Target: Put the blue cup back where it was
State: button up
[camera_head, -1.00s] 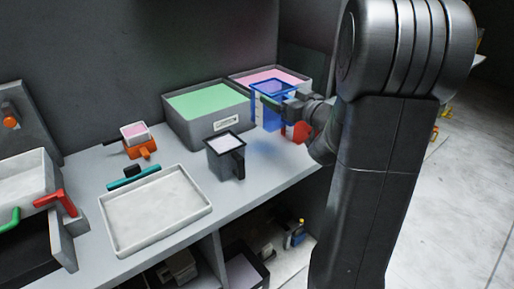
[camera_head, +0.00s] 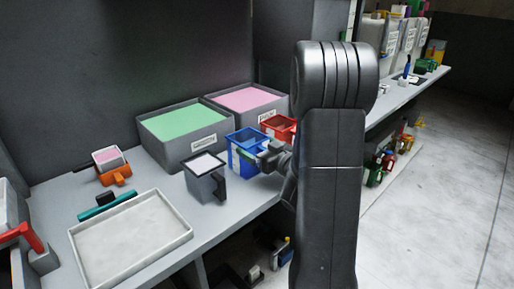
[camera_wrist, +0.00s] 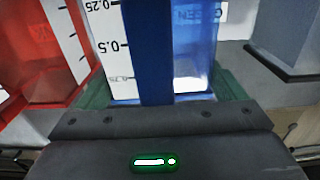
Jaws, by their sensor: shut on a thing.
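The blue cup (camera_head: 240,153) is see-through with a measuring scale and stands upright in the head view, between a dark grey cup (camera_head: 203,184) and a red cup (camera_head: 276,130). My gripper (camera_head: 267,156) is shut on its handle side. The blue cup also fills the middle of the wrist view (camera_wrist: 195,45), with the red cup at left (camera_wrist: 40,55) and the dark grey cup at right (camera_wrist: 288,35). The cup's base is low, at about bench height. I cannot tell whether it touches the bench.
A bin of green material (camera_head: 190,155) and a bin of pink material (camera_head: 265,112) stand behind the cups. A white tray (camera_head: 130,240), a teal-handled tool (camera_head: 107,207) and an orange cup (camera_head: 115,177) are to the left. The bench's front edge is close.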

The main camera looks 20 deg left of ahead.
jog(key=shift+r, duration=0.1)
jog(key=shift+f, duration=0.2)
jog(key=o, duration=0.8)
jog(key=shift+o, duration=0.2)
jog(key=shift+r, duration=0.1)
jog(key=shift+r, duration=0.2)
jog(key=v, duration=1.2)
jog(key=shift+b, duration=0.4)
jog(key=shift+a+f, duration=0.1)
jog(key=shift+f, duration=0.05)
